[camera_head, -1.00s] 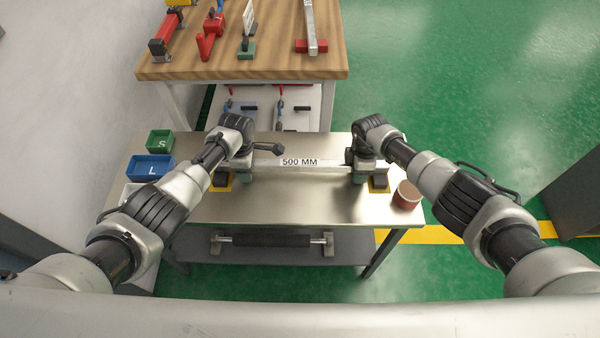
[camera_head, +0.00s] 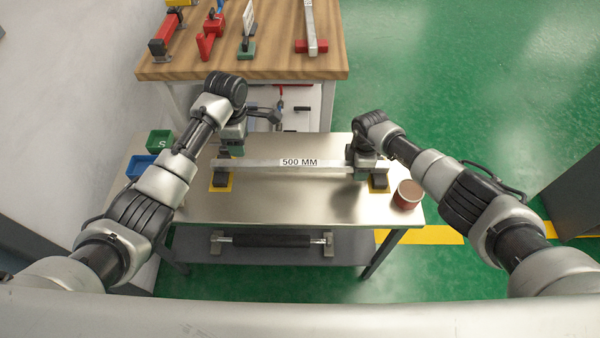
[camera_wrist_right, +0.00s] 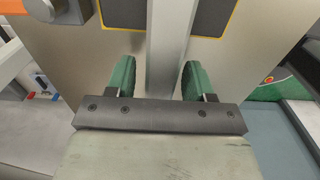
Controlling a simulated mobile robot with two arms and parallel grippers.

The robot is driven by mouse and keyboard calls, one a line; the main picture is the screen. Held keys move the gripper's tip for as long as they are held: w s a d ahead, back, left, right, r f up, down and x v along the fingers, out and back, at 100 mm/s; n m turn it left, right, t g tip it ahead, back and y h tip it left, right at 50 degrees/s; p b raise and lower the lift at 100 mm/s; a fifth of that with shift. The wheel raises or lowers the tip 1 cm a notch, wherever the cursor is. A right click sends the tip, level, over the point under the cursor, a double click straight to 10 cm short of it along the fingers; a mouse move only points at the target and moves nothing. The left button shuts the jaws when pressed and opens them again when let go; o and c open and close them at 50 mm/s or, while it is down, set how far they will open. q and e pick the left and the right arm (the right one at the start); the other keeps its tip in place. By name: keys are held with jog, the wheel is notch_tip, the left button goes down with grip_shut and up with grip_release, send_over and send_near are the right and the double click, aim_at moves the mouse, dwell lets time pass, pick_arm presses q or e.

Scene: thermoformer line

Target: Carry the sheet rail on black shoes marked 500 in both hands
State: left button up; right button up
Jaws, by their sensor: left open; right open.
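The silver sheet rail (camera_head: 260,164), labelled 500 MM, lies left to right across the steel table. Its ends rest at two black shoes, left (camera_head: 221,180) and right (camera_head: 378,181), each on a yellow-edged patch. My left gripper (camera_head: 237,152) is open and empty, at or above the far side of the rail's left part; its exact height is unclear. My right gripper (camera_head: 362,175) is open at the rail's right end. In the right wrist view, the rail (camera_wrist_right: 169,45) runs between its green fingers (camera_wrist_right: 160,82), with gaps visible.
A red-brown round container (camera_head: 407,194) stands near the table's right edge. Green (camera_head: 159,141) and blue (camera_head: 139,166) bins sit at the left. A dark roller (camera_head: 271,240) lies on the lower shelf. A wooden bench (camera_head: 250,73) with tools stands behind. The table's front is clear.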

notch_tip(320, 180, up, 11)
jog(key=shift+f, duration=0.1)
dwell(0.6)
